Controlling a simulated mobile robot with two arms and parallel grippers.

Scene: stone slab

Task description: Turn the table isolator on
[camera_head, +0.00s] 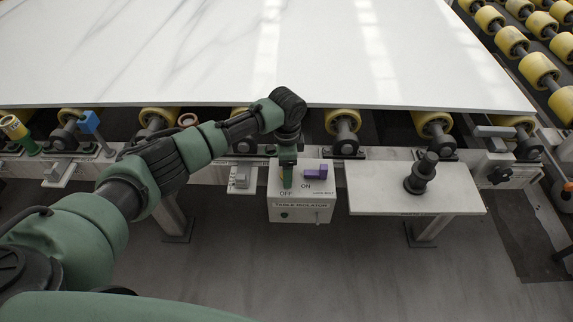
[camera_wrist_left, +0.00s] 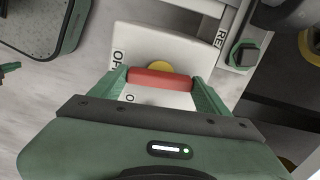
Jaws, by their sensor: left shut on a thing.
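The table isolator (camera_head: 300,207) is a pale box below the slab's front edge, marked TABLE ISOLATOR, with OFF and ON labels on top. My left gripper (camera_head: 287,181) reaches down onto the box at the OFF side. In the left wrist view its green fingers (camera_wrist_left: 165,82) are shut on a red handle (camera_wrist_left: 158,79), with a yellow disc (camera_wrist_left: 160,66) behind it. My gripper hides most of the handle in the head view. My right gripper is not in view.
A large white stone slab (camera_head: 200,50) lies on yellow rollers (camera_head: 343,120). A pale shelf (camera_head: 450,199) with a dark stacked knob (camera_head: 422,172) stands right of the box. A small grey fitting (camera_head: 240,178) is to its left. The floor in front is clear.

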